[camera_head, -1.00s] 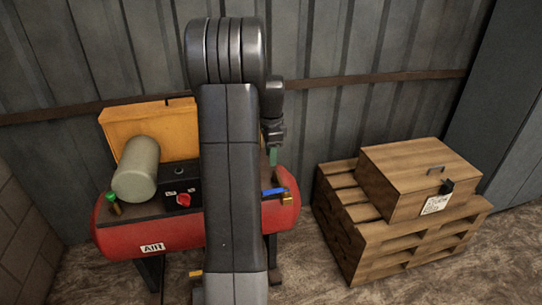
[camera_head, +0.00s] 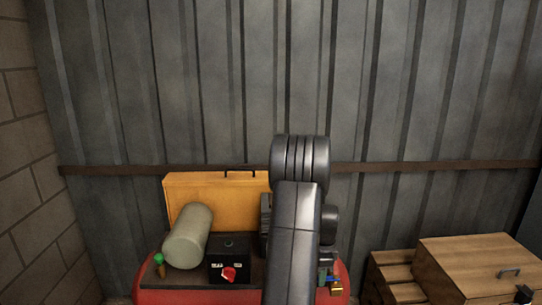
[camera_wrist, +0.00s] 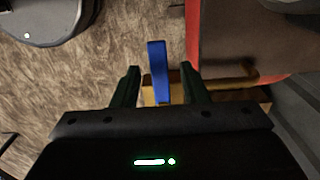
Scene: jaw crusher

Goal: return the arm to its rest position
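My arm (camera_head: 296,235) rises from the bottom of the head view and bends over in front of the red air compressor (camera_head: 180,297). My gripper (camera_wrist: 160,67) shows in the wrist view as two dark green fingers, set well apart. It is open. A blue valve lever (camera_wrist: 157,62) stands in the gap between the fingers, with clear space on both sides. Its brass valve (camera_wrist: 150,92) lies behind the fingers. In the head view the brass valve (camera_head: 336,288) shows right of my arm, and my fingers are mostly hidden.
The compressor carries a grey-green cylinder (camera_head: 188,237), a black box with a red knob (camera_head: 229,273), and a yellow panel (camera_head: 218,190). A corrugated wall (camera_head: 400,90) closes the back; a block wall (camera_head: 35,190) stands left.

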